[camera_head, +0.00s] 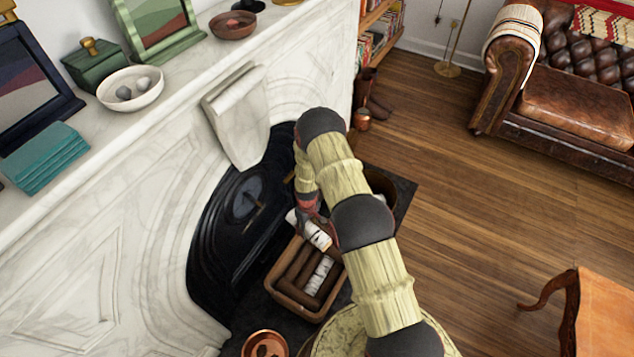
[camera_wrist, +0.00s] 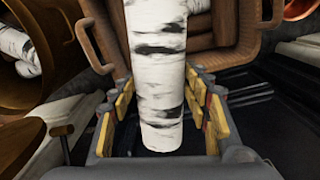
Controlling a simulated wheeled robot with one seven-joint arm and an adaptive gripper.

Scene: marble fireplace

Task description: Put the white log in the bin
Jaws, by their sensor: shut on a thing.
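A white log (camera_head: 318,236) with dark bark marks is between the fingers of my gripper (camera_head: 306,208), just above the wooden crate's back edge. In the wrist view, the white log (camera_wrist: 158,75) runs lengthwise between the yellow-padded fingers of my gripper (camera_wrist: 162,115), which is shut on it. A round brown bin (camera_head: 401,186) stands right of the crate, partly hidden behind my arm. In the wrist view the bin (camera_wrist: 75,22) is at upper left, with white logs inside.
The wooden crate (camera_head: 276,284) holds brown logs and another white log (camera_head: 319,274). A copper bowl (camera_head: 265,342) stands in front of it. The black fireplace (camera_head: 222,232) is close on the left, beneath the marble mantel (camera_head: 185,75). Wooden floor (camera_head: 450,190) is open on the right.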

